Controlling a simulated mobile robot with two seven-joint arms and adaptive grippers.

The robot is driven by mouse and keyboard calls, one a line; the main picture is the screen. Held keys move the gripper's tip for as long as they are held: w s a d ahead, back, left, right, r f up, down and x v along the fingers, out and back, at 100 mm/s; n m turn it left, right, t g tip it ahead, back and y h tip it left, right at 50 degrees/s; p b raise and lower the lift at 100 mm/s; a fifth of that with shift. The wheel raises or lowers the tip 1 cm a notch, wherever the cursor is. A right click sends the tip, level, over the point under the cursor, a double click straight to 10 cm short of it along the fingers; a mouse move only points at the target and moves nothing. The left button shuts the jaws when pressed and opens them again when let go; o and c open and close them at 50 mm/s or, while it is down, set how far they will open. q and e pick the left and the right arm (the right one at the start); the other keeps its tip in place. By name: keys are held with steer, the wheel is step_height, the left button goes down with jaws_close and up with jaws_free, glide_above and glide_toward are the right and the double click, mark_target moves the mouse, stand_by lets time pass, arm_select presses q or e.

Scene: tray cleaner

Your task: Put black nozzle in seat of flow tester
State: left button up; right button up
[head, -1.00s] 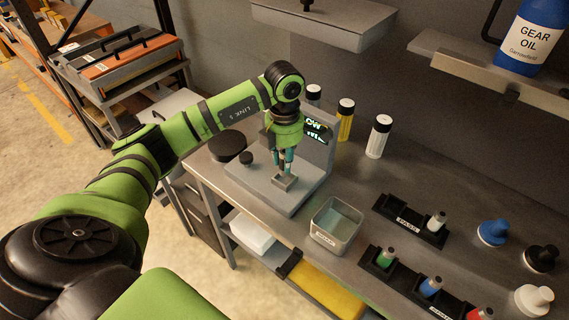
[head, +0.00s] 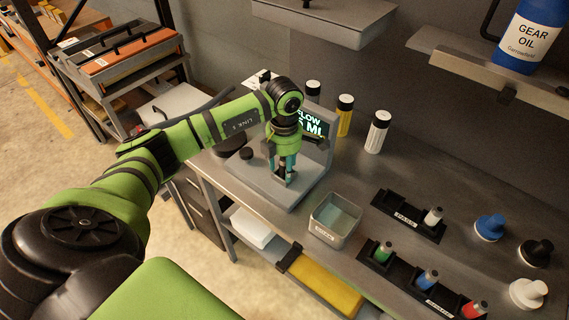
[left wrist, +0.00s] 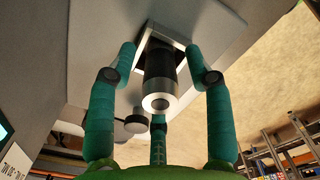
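The flow tester (head: 292,198) is a grey unit with a lit screen (head: 311,122), and its seat is a small square block (head: 277,183) on its base. The black nozzle (left wrist: 160,72), with a silver ring at its near end, stands in the square opening of the seat (left wrist: 150,33) in the left wrist view. In the head view the nozzle is small and dark under my left gripper (head: 282,171). The teal fingers of my left gripper (left wrist: 160,70) are spread around the nozzle, with gaps visible on both sides. My right gripper is not in view.
A grey open bin (head: 335,222) stands right of the tester. Spray cans (head: 377,132) stand behind the tester. A shelf (head: 490,68) hangs above.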

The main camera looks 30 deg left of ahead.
mark_target(284, 158)
arm_select(q)
steer(key=shift+r, duration=0.3)
step_height(284, 158, up, 11)
steer(key=b, duration=0.3)
steer(key=shift+f, duration=0.2)
steer(key=shift+r+b, duration=0.35)
steer(key=shift+r, duration=0.15)
